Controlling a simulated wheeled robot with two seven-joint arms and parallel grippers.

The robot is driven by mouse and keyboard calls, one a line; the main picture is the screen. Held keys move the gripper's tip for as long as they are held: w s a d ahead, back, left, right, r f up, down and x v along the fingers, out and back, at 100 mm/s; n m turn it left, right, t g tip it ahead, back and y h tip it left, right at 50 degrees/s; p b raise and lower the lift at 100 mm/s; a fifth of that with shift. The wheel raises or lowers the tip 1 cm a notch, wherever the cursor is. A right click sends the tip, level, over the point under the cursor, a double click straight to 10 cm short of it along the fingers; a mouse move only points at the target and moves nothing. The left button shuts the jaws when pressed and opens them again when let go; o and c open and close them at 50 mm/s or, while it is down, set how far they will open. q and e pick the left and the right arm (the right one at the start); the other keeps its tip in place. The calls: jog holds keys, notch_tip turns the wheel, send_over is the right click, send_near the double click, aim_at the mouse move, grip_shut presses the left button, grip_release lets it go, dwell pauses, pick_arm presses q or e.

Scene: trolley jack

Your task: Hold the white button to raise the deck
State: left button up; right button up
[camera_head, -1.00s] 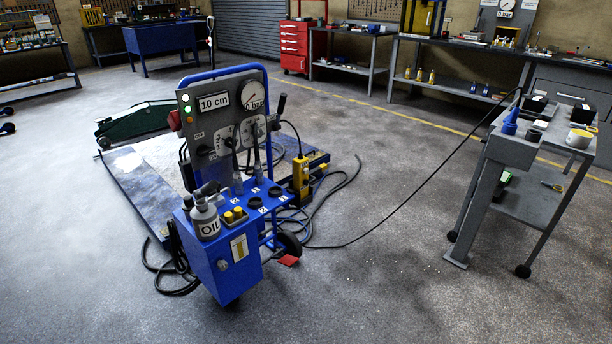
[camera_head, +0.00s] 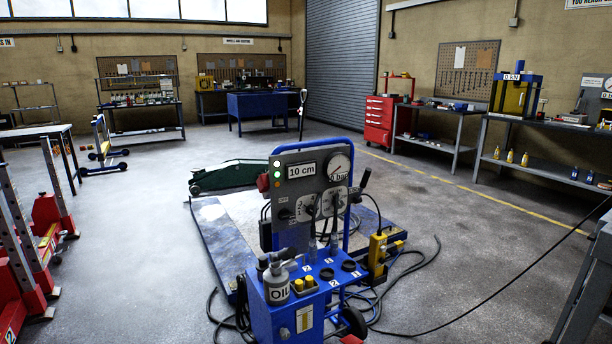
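A blue control cart (camera_head: 275,318) stands in the middle foreground with an upright grey panel (camera_head: 298,188). The panel has a display (camera_head: 301,170) reading "10 cm", a round gauge (camera_head: 340,168) at 0 bar and a column of small lights at its left edge. A red knob (camera_head: 263,182) sits on the panel's left side. A yellow control box (camera_head: 377,250) with a cable is at the cart's right. I cannot pick out a white button with certainty. The deck (camera_head: 212,238), a low blue-edged platform, lies close to the floor behind the cart, partly hidden by it. Neither gripper is in view.
An oil can (camera_head: 277,285) stands on the cart. Hoses (camera_head: 412,330) lie on the floor at its right. Red stands (camera_head: 48,225) are at the left, a grey trolley (camera_head: 590,290) at the right. Open floor lies left of the cart.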

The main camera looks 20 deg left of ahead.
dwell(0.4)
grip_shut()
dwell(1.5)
